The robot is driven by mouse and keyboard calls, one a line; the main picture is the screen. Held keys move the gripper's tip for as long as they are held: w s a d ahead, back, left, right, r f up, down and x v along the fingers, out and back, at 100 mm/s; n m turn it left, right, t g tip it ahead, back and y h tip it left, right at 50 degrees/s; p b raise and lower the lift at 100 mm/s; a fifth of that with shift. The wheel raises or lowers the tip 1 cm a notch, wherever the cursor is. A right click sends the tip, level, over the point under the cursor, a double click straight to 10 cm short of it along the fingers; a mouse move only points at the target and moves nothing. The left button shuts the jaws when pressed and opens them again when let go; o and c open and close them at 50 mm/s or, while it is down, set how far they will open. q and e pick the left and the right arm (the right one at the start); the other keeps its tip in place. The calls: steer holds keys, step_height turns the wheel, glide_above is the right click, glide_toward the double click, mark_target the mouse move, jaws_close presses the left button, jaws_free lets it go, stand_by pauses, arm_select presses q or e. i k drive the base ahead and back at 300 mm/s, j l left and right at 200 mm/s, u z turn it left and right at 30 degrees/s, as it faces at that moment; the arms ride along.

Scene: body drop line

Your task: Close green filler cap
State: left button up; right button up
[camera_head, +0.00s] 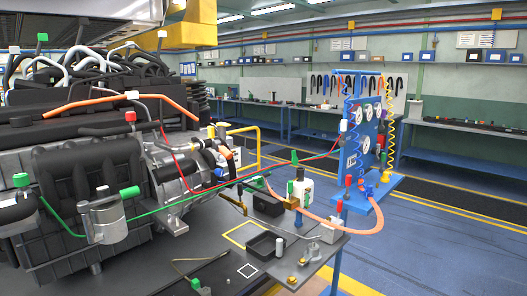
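Several green parts show, and I cannot tell for certain which is the filler cap. One green cap (129,192) sits at the upper right of a grey metal canister (104,216) on the front of the engine. Another green cap (21,180) is at the far left on a black part. A small green block (42,37) stands above the hoses. Whether any cap is open or shut is too small to tell. Neither of my grippers is in view.
The dark table (300,262) holds a black tray (265,246) and small fittings. Red and green lines and an orange hose (330,224) run to a blue gauge panel (365,140). Blue floor on the right is clear.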

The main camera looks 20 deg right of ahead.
mark_target(295, 160)
steer(key=z, duration=0.75)
